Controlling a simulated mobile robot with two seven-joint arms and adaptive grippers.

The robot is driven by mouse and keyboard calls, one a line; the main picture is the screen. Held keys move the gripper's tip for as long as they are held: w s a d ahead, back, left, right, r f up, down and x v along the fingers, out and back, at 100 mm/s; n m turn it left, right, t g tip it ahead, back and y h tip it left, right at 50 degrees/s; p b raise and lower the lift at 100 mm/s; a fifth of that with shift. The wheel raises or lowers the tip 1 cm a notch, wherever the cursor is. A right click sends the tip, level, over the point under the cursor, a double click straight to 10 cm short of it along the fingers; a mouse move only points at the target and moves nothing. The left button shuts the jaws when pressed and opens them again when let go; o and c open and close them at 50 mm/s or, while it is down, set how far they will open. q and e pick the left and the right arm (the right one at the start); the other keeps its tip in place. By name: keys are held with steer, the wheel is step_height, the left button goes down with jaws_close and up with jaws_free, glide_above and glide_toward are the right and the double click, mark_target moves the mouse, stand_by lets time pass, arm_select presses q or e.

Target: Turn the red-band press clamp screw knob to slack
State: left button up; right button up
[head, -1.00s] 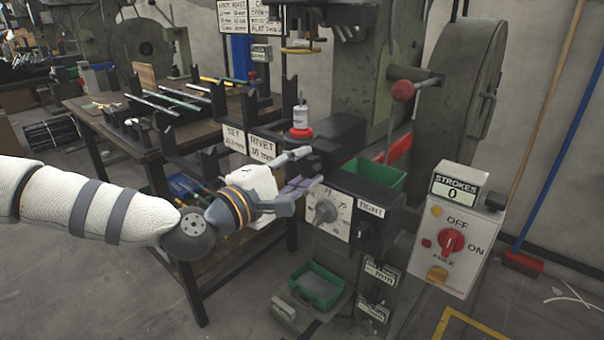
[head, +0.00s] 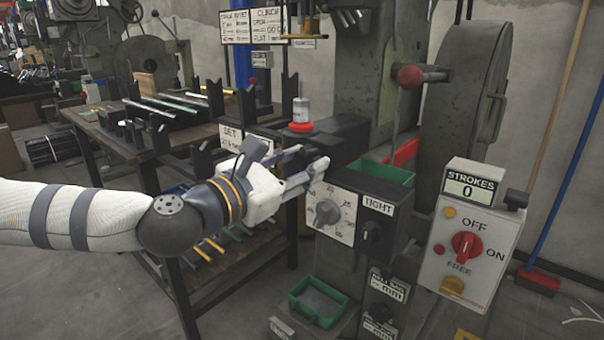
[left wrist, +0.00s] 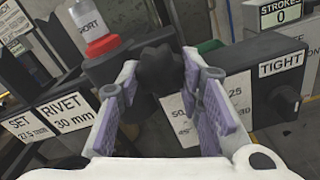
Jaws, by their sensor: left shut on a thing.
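The clamp screw knob (left wrist: 160,68) is a dark, lobed knob, seen in the left wrist view between the fingers of my left gripper (left wrist: 158,80). The fingers are shut on it from both sides. In the head view my left gripper (head: 308,172) reaches in from the left to the press front, above the dial, and largely hides the knob. A black box beside the dial bears a sign reading TIGHT (head: 379,204); it also shows in the left wrist view (left wrist: 281,64). My right gripper is not in view.
A grey dial (head: 326,212) on a white plate sits just below my gripper. A white canister with a red collar (head: 300,127) stands behind it. The strokes box (head: 468,245) with a red switch is at right. Green bins (head: 318,302) sit below and behind.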

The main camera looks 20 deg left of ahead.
arm_select(q)
steer(key=n+b, duration=0.2)
steer(key=n, duration=0.1)
steer(key=shift+d+f, duration=0.1)
steer(key=shift+n+b, duration=0.3)
steer(key=shift+n, duration=0.3)
steer(key=o, duration=1.2)
steer(key=shift+c, duration=0.2)
steer(key=v, duration=0.7)
steer(key=shift+s, duration=0.25)
